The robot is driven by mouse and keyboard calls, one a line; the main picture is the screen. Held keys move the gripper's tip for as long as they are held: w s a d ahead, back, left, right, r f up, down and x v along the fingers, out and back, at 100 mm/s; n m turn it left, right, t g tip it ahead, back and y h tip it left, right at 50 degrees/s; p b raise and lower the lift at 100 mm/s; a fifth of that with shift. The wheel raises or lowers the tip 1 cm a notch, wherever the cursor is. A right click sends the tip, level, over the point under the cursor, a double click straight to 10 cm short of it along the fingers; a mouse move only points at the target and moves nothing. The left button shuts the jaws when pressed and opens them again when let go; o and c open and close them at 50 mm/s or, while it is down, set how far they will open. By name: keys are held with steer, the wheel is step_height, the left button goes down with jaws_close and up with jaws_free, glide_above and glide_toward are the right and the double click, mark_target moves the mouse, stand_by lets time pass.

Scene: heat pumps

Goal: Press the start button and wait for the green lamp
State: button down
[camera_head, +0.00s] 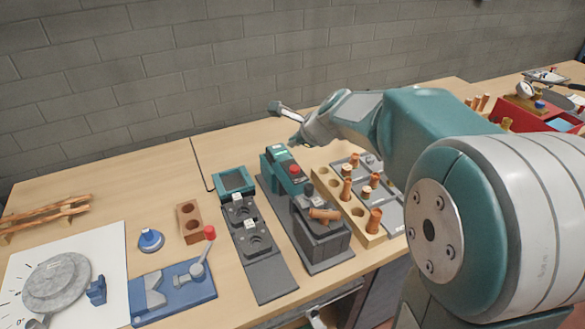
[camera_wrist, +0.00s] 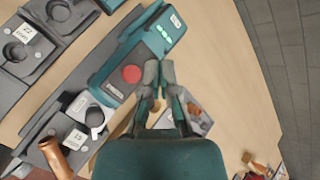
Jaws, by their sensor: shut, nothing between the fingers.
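The teal control box (camera_head: 283,172) stands at the back of a grey fixture. A round red button (camera_wrist: 132,74) is on its top face, and it also shows in the head view (camera_head: 295,170). Green lit marks (camera_wrist: 163,33) show at the box's far end; I cannot tell whether they are a lamp or a display. No separate start button is clearly readable. My gripper (camera_wrist: 160,68) is shut and empty, with its fingertips over the box's right edge in the wrist view, beside the red button. In the head view my gripper (camera_head: 297,140) is just behind the box; contact is unclear.
A grey clamp block with a copper pipe piece (camera_head: 323,215) stands in front of the box. A wooden rack (camera_head: 345,200) with copper fittings is to the right. A grey twin-socket fixture (camera_head: 262,265) is to the left. The table behind the box is bare up to the wall.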

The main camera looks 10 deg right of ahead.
mark_target(296, 168)
steer(key=f, duration=0.5)
steer(key=shift+d, duration=0.4)
steer(key=shift+f, duration=0.15)
steer(key=shift+a, duration=0.2)
steer(key=shift+d, duration=0.1)
stand_by(0.6)
steer(key=shift+f, duration=0.4)
